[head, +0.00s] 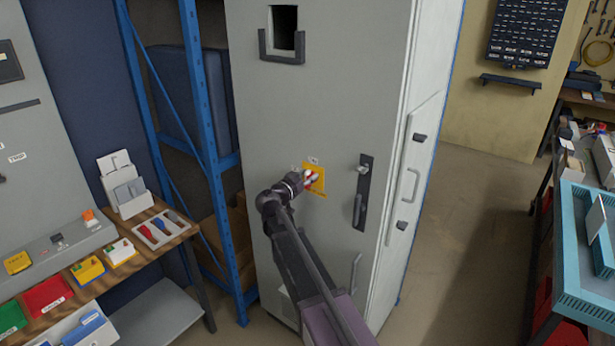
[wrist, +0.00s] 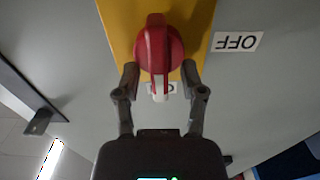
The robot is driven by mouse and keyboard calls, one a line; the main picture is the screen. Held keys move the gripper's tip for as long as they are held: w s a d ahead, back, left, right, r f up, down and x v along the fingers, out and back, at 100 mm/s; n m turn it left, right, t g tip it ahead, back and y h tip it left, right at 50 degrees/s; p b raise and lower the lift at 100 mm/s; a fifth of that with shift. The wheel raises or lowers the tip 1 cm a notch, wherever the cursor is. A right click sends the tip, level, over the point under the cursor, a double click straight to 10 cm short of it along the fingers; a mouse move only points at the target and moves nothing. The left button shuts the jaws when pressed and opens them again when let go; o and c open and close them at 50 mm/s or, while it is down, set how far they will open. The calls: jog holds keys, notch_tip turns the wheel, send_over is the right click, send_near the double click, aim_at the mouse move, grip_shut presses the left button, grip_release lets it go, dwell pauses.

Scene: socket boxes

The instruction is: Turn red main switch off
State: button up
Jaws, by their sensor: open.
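The red main switch (wrist: 159,48) is a round red knob with a raised grip bar, on a yellow plate (wrist: 115,20) fixed to the grey cabinet door. In the wrist view a white mark on its bar points toward my gripper, over a partly hidden label. An "OFF" label (wrist: 238,42), upside down, sits to the right of the plate. My gripper (wrist: 160,78) is open, its two fingers on either side of the knob's near part; I cannot tell whether they touch it. In the head view the red switch (head: 310,181) is partly hidden by my gripper (head: 303,183).
The tall grey cabinet (head: 300,110) has a black door handle (head: 362,190) right of the switch. A blue shelf rack (head: 205,110) and a wooden bench (head: 140,250) with bins stand at left. Open floor (head: 465,240) lies to the right, before a teal tray (head: 575,240).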

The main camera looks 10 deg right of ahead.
grip_shut()
dwell(0.5)
jog(key=n, duration=0.4)
jog(key=shift+w+a, duration=0.25)
jog(key=shift+w+a+f+n+b, duration=0.1)
jog(key=shift+f+n+b, duration=0.15)
jog(key=shift+n, duration=2.1)
jog(key=shift+w+a+f+n+b, duration=0.15)
jog(key=shift+f+n+b, duration=0.15)
jog(key=shift+n, duration=2)
jog(key=shift+w+a+f+n+b, duration=0.1)
jog(key=shift+f+n+b, duration=0.15)
jog(key=shift+n, duration=2.1)
